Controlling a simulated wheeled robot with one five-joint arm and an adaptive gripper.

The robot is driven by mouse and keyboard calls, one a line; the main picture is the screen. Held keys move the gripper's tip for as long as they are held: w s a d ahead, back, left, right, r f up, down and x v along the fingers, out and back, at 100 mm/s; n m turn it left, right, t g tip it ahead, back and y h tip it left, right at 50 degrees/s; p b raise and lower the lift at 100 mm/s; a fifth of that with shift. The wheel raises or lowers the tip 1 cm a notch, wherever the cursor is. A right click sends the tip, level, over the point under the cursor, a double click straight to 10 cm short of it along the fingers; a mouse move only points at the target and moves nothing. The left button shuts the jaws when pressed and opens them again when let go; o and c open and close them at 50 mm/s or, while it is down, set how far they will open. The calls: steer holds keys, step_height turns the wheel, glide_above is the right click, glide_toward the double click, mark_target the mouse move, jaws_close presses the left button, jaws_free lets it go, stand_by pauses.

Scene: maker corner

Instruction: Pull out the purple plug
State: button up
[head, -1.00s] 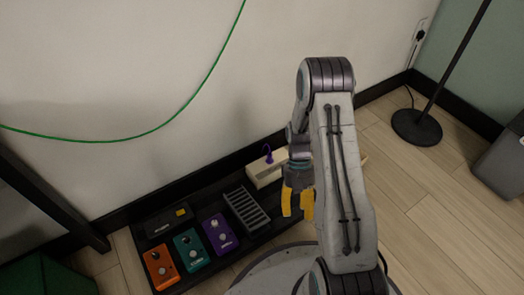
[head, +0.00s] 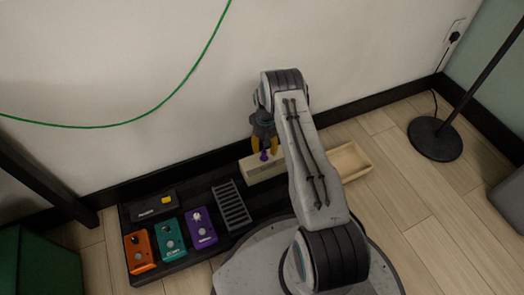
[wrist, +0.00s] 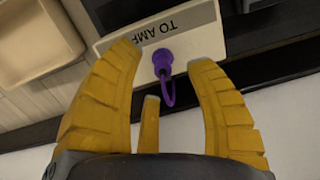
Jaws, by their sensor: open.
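The purple plug (head: 264,156) stands in a cream block (head: 262,172) near the wall, at the back right of the black pedal board (head: 190,258). In the wrist view the plug (wrist: 163,61) has a loop of purple cable, and the block (wrist: 107,42) carries a label reading "TO AMP". My gripper (head: 264,150) is above the block with its yellow fingers around the plug's position. In the wrist view my gripper (wrist: 165,68) is open, with fingers on both sides of the plug and gaps between them and it.
An orange pedal (head: 139,252), a teal pedal (head: 170,241), a purple pedal (head: 201,229) and a black box (head: 153,206) sit on the board. A slotted grey piece (head: 231,206) lies beside them. An empty cream tray (head: 352,160) is right of the block.

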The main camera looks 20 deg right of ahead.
mark_target(264, 151)
steer(key=shift+w+d+r, duration=0.1)
steer(key=shift+w+r, duration=0.05)
steer(key=shift+w, duration=0.55)
steer(key=shift+w+d+n+t, duration=0.1)
steer(key=shift+w+n+t, duration=0.3)
steer(key=shift+n, duration=0.1)
steer(key=shift+f, duration=0.2)
step_height(264, 151, down, 5)
steer(key=b, duration=0.3)
steer(key=shift+f, duration=1.85)
